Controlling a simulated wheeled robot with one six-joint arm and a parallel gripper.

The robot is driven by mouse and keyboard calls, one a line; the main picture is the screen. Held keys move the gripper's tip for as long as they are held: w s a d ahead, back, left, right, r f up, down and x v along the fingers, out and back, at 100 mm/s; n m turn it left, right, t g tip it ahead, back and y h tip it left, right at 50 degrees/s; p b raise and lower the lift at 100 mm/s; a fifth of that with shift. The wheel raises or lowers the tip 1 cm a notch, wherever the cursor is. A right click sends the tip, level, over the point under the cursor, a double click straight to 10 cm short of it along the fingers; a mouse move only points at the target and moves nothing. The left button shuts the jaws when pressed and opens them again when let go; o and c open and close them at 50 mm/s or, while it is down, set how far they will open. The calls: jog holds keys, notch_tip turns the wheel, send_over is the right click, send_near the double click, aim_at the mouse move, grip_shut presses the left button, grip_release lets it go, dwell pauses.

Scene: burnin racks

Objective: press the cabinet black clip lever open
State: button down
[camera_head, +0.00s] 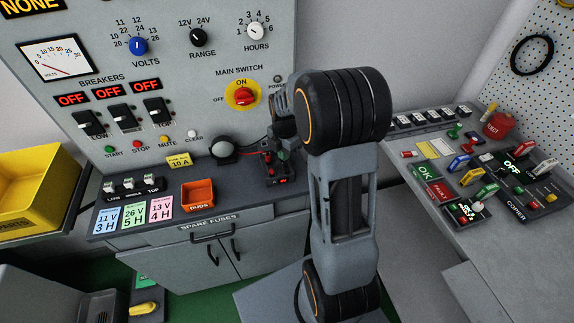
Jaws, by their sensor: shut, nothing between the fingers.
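A small black clip fixture (279,172) with red parts stands at the right end of the grey cabinet's (160,205) dark top, below the main switch. A red wire and a dark wire run to it from the left. My gripper (278,148) is small in view, just above and against the fixture, partly hidden behind my own wrist and large arm joint. It looks shut and empty. The black lever itself is too small and covered to make out clearly. I cannot tell whether the gripper touches it.
A round dark lamp (223,149), an orange DUDS bin (198,194) and a yellow fuse label (179,160) stand to the left. The upright panel (210,80) rises close behind. A right-hand bench (437,206) carries several coloured clips. A yellow bin (35,190) is far left.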

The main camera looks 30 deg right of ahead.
aim_at(285, 163)
jog(key=shift+f+b, duration=1.05)
jog(key=shift+f, duration=0.35)
dwell(0.8)
jog(key=shift+r, duration=0.1)
jog(key=shift+r+p, duration=2.7)
jog(key=shift+r, duration=0.8)
